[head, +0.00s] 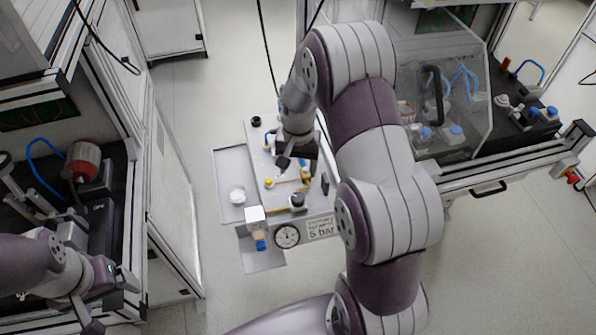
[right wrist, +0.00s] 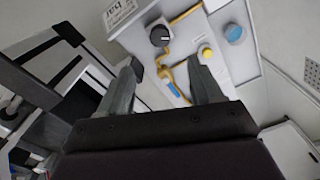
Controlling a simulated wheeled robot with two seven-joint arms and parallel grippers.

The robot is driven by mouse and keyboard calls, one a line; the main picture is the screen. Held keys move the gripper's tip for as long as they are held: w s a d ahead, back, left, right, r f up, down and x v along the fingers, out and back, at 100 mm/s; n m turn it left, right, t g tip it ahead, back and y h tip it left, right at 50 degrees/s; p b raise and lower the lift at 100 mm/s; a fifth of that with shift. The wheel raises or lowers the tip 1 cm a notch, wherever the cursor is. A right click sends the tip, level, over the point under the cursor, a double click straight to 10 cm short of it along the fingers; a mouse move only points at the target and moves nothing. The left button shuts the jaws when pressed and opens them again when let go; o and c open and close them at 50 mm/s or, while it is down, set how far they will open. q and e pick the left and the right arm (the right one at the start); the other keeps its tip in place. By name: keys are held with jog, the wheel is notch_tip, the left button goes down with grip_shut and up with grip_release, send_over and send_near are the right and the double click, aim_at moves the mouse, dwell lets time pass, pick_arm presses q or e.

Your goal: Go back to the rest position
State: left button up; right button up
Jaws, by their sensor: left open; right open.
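My right arm crosses the middle of the head view. Its gripper (head: 295,167) is over a light-grey panel unit (head: 258,160) with yellow tubing, knobs and a pressure gauge (head: 287,236). In the right wrist view both fingers of this gripper (right wrist: 163,72) are apart, with nothing between them. The panel's black knob (right wrist: 159,36) and yellow button (right wrist: 207,52) lie beyond the fingertips; I cannot tell the exact gap. My left gripper (head: 112,302) is open at the lower left, beside the left workstation; no held object shows.
The left workstation (head: 118,195) holds a red cylindrical part (head: 83,162) on a black bench. At the right stands a bench with a clear guard (head: 445,85), a metal rail and blue-capped fittings. Floor (head: 185,120) between the stations is free.

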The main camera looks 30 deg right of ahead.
dwell(0.4)
jog(key=s+a+r+n, duration=0.3)
jog(key=s+a, duration=0.1)
jog(key=s, duration=0.3)
jog(key=s+a+r+n+t, duration=0.1)
jog(key=s+a+r+n, duration=0.2)
jog(key=s, duration=0.3)
jog(key=shift+s+a+r+n, duration=0.25)
jog(key=shift+s+a+n, duration=0.1)
jog(key=shift+a+n, duration=0.4)
jog(key=shift+d, duration=0.1)
dwell(1.0)
